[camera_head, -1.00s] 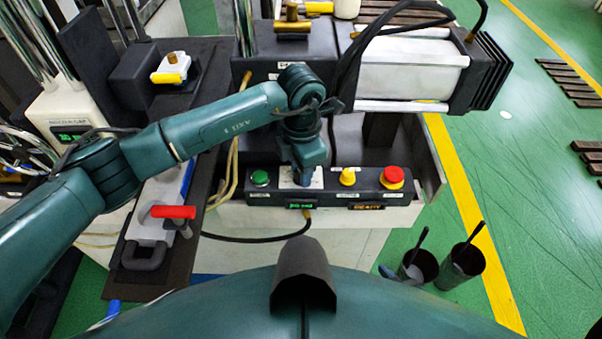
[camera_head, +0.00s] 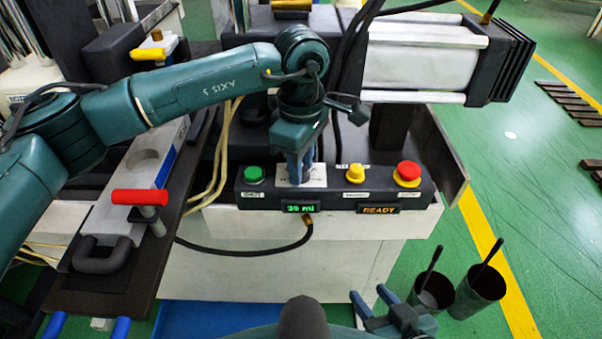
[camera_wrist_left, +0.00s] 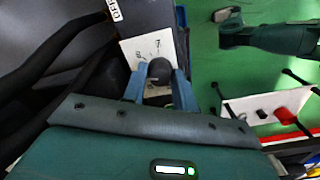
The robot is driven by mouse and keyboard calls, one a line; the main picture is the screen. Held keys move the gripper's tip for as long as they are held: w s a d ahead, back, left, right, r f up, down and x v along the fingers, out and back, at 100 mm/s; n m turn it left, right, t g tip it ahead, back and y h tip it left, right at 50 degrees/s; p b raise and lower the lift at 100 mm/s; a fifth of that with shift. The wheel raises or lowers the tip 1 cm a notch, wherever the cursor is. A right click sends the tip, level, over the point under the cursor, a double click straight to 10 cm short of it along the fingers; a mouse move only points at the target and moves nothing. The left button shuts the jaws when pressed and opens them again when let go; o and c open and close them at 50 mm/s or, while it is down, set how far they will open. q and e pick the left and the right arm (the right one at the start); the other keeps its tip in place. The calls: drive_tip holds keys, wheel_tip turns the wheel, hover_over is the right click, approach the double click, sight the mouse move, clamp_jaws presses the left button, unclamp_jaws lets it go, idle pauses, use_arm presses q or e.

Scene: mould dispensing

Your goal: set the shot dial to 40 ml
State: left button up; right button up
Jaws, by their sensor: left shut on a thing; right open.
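The shot dial is a dark round knob (camera_wrist_left: 159,70) on a white scale plate (camera_wrist_left: 137,52) in the left wrist view. My left gripper (camera_wrist_left: 160,88) is shut on it, one blue finger on each side. In the head view my left gripper (camera_head: 295,172) points down onto the white plate (camera_head: 316,177), and its fingers mostly hide the knob. The green display (camera_head: 300,208) below the dial reads 35 ml. My right gripper (camera_head: 393,318) is open and empty at the bottom of the head view, away from the panel.
On the same panel are a green button (camera_head: 254,175), a yellow knob (camera_head: 355,173), a red button (camera_head: 407,172) and an amber READY display (camera_head: 380,209). A red-handled mould (camera_head: 140,197) lies to the left. Two dark cups (camera_head: 480,288) stand at lower right.

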use_arm(q)
drive_tip(key=shift+f+m+b, duration=0.15)
drive_tip(key=shift+m+b, duration=0.4)
drive_tip(key=shift+m, duration=0.35)
drive_tip(key=shift+m+b, duration=0.45)
drive_tip(key=shift+m, duration=0.35)
drive_tip(key=shift+m+b, duration=0.5)
drive_tip(key=shift+m, duration=0.7)
use_arm(e)
drive_tip(key=shift+s+d+r+t, duration=0.3)
drive_tip(key=shift+s+d+t, duration=0.2)
drive_tip(key=shift+d+t, duration=0.25)
use_arm(q)
drive_tip(key=shift+r, duration=0.2)
use_arm(e)
drive_tip(key=shift+w+r, duration=0.1)
drive_tip(key=shift+r, duration=0.15)
use_arm(q)
drive_tip(key=o, duration=1)
use_arm(e)
drive_tip(key=shift+f, duration=0.15)
